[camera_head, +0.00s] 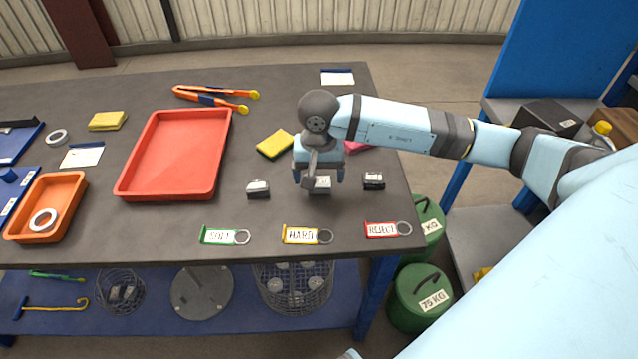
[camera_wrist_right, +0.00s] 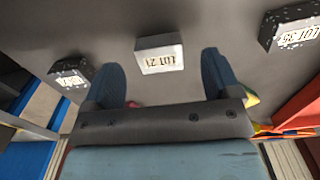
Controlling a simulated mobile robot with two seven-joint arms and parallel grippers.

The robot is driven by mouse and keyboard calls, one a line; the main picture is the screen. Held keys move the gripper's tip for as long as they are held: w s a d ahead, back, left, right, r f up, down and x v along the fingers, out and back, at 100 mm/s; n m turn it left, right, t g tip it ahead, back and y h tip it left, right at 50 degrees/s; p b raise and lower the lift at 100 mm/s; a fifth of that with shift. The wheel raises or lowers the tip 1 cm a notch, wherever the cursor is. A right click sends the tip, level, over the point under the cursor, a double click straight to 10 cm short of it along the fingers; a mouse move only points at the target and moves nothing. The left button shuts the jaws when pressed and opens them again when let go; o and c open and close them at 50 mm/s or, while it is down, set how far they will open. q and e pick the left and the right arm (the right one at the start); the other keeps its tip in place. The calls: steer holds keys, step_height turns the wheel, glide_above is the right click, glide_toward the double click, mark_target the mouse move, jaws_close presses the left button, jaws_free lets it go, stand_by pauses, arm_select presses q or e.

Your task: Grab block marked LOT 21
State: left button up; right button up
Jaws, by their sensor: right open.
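The block marked LOT 21 (camera_wrist_right: 160,54) is a small pale grey block with a white label, standing on the dark table; it also shows in the head view (camera_head: 321,187), partly hidden under my right gripper. My right gripper (camera_head: 318,179) points down over it. In the right wrist view the open fingers (camera_wrist_right: 160,72) lie either side of the block, with a gap on both sides and nothing held. My left gripper is not in view.
A dark block marked LOT 35 (camera_wrist_right: 292,28) stands to one side, and another dark block (camera_head: 373,180) to the other. SOFT (camera_head: 219,237), HARD (camera_head: 301,235) and REJECT (camera_head: 381,230) tags lie in front. A red tray (camera_head: 126,187) and yellow sponge (camera_head: 274,144) are further left.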

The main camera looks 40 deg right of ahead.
mark_target(319, 185)
steer(key=shift+f, duration=1.5)
steer(key=c, duration=1.2)
steer(key=shift+r, duration=0.1)
